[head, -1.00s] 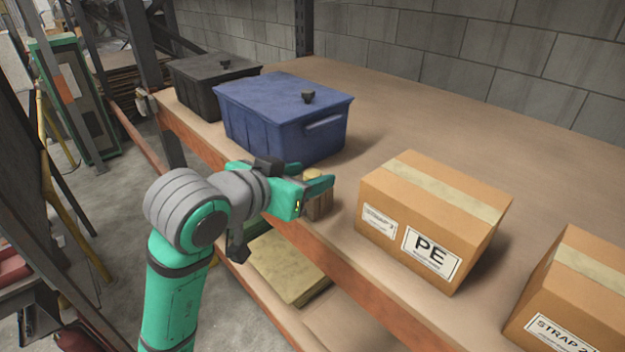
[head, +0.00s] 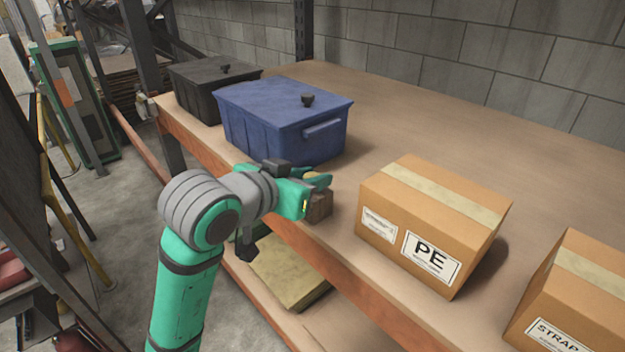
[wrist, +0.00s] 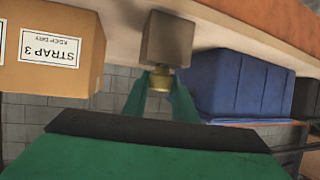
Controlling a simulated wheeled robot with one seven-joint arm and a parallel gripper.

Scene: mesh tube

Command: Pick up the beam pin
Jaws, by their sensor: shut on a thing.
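The beam pin looks like a small brass-yellow piece; it shows at the fingertips in the head view (head: 319,180) and between the fingers in the wrist view (wrist: 160,83). My gripper (head: 312,184) is shut on it at the front edge of the shelf. In the wrist view my two green fingers (wrist: 161,77) stand on either side of it. A brown block (head: 319,206) is right at the pin, below it in the head view; it also shows in the wrist view (wrist: 167,38). I cannot tell whether the pin still touches the block. The fingers hide part of the pin.
A blue lidded bin (head: 280,125) stands behind my gripper, with a black bin (head: 205,90) further left. A carton marked PE (head: 430,220) stands to the right, and another carton (head: 575,295) beyond it.

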